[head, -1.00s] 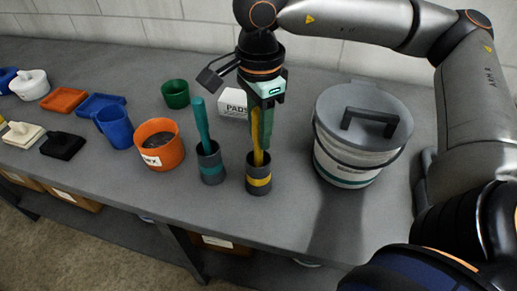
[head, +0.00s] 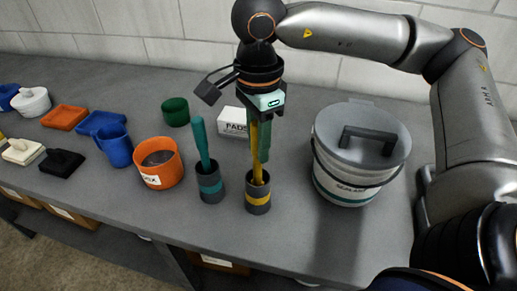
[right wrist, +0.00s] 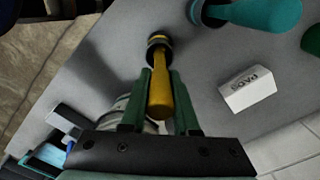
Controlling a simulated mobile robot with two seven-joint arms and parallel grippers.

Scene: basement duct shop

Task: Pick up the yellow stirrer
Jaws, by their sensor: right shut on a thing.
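The yellow stirrer (head: 257,168) stands nearly upright with its lower end inside a dark grey cup with a yellow band (head: 258,200). My right gripper (head: 262,152) points down from above and is shut on the upper part of the stirrer. In the right wrist view, the yellow stirrer (right wrist: 159,97) lies between the two green fingers of my right gripper (right wrist: 157,100), and the cup (right wrist: 159,42) shows beyond it. The stirrer's top is hidden by the gripper in the head view. My left gripper is not in view.
A teal stirrer (head: 201,143) leans in a teal-banded cup (head: 211,188) close on the left. A lidded grey-and-white bucket (head: 345,190) stands close on the right. A white PADS box (head: 233,120) lies behind. Orange (head: 170,172) and blue (head: 117,150) vessels stand further left.

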